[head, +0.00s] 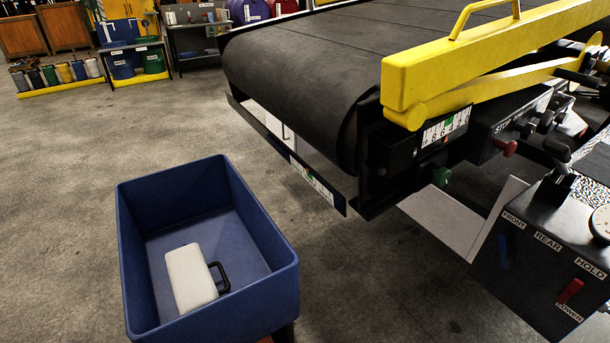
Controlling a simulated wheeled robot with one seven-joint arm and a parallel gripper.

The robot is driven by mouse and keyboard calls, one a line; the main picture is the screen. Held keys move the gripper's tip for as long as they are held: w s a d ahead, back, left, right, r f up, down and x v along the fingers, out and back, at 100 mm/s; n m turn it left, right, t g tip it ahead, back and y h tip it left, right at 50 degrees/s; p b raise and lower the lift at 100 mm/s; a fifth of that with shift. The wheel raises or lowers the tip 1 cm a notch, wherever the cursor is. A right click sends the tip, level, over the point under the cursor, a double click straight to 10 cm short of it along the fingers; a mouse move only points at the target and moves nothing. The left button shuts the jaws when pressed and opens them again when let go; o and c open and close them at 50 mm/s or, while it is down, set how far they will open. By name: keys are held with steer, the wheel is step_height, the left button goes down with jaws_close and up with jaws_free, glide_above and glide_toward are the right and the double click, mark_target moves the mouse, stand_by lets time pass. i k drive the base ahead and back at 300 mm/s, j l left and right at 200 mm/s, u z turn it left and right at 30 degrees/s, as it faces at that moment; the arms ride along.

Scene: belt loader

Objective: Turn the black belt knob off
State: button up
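The belt loader's black side panel (485,130) is at the upper right, below the yellow rail. Several small black knobs, one of them here (527,130), stick out of it to the right of a red knob (505,147). Their labels are too small to read, so I cannot tell which is the belt knob or how it is set. A green knob (441,176) sits lower left of the red one. My gripper is not in view.
The black belt (290,65) and yellow rail (480,60) fill the upper right. A blue bin (145,225) holding a white case (190,277) stands in front. A black control box (530,270) with blue and red levers is at lower right.

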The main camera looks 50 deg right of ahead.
mark_target(527, 131)
steer(key=z, duration=1.85)
steer(key=k+l, duration=0.15)
steer(key=k, duration=0.15)
steer(key=k+l+u, duration=0.1)
steer(key=k, duration=0.25)
